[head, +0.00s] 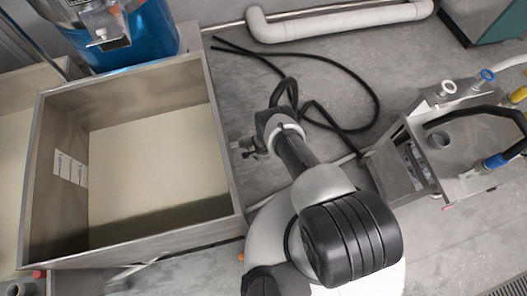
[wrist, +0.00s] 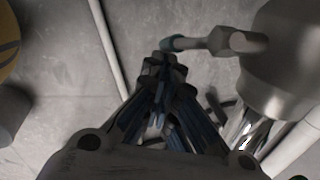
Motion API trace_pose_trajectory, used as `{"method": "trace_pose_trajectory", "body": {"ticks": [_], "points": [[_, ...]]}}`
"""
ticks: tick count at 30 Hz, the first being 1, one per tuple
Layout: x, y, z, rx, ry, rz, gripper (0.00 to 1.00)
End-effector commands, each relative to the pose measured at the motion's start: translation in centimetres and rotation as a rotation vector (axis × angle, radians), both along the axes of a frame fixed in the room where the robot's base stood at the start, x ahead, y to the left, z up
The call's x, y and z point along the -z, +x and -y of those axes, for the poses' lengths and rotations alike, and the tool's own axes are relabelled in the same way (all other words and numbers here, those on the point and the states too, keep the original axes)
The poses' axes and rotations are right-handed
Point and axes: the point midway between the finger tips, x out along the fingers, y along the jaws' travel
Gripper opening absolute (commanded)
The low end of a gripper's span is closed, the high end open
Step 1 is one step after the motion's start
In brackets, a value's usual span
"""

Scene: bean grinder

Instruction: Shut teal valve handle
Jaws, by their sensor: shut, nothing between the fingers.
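My gripper (wrist: 160,65) is shut and empty in the wrist view, its fingertips together. A grey lever-like bar (wrist: 215,42) with a dark teal end (wrist: 174,43) lies just beyond and to the right of the fingertips. It looks like the teal valve handle; I cannot tell whether the fingers touch it. In the head view my gripper (head: 243,148) is beside the right wall of a large metal tub, and no teal handle can be made out there.
The open metal tub (head: 222,130) stands left of my arm, with a blue vessel (head: 150,35) behind it. Black hose (head: 340,68) lies on the floor. A metal machine (head: 400,170) stands at right. A rounded metal body (wrist: 285,60) is at right in the wrist view.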

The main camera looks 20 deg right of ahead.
Motion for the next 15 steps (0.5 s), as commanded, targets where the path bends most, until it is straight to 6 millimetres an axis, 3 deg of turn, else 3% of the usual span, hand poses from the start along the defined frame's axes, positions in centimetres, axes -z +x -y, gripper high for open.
{"method": "trace_pose_trajectory", "body": {"ticks": [15], "points": [[1.15,0.11,-0.76,-0.001,0.000,0.001,0.00]]}}
